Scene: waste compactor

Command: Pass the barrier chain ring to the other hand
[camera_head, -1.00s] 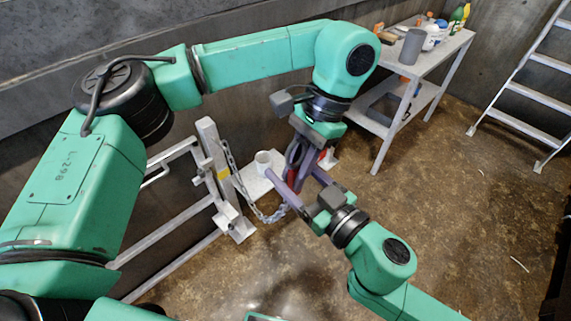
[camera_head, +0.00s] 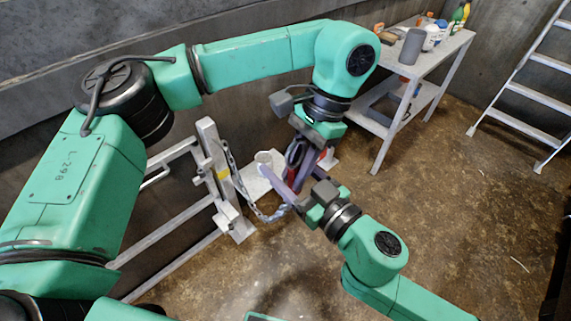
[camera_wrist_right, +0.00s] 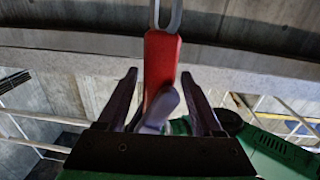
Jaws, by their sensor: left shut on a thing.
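The barrier chain ring shows in the right wrist view as a red grip (camera_wrist_right: 161,58) with a metal chain link (camera_wrist_right: 167,14) above it. In the head view only a bit of its red shows among the fingers. My left gripper (camera_head: 297,180), reaching down from above, is shut on the red grip; a purple finger of it overlaps the grip's lower end in the right wrist view. My right gripper (camera_head: 292,178) comes from the lower right. Its two purple fingers (camera_wrist_right: 161,95) are open, one on each side of the red grip, with visible gaps. Contact is hidden in the head view.
The chain (camera_head: 262,213) hangs from a pale metal post (camera_head: 218,165) with a yellow band, part of a railing at left. A white cup (camera_head: 264,158) stands behind the grippers. A grey bench (camera_head: 440,58) with bottles and a ladder (camera_head: 525,90) stand at upper right. Floor at right is open.

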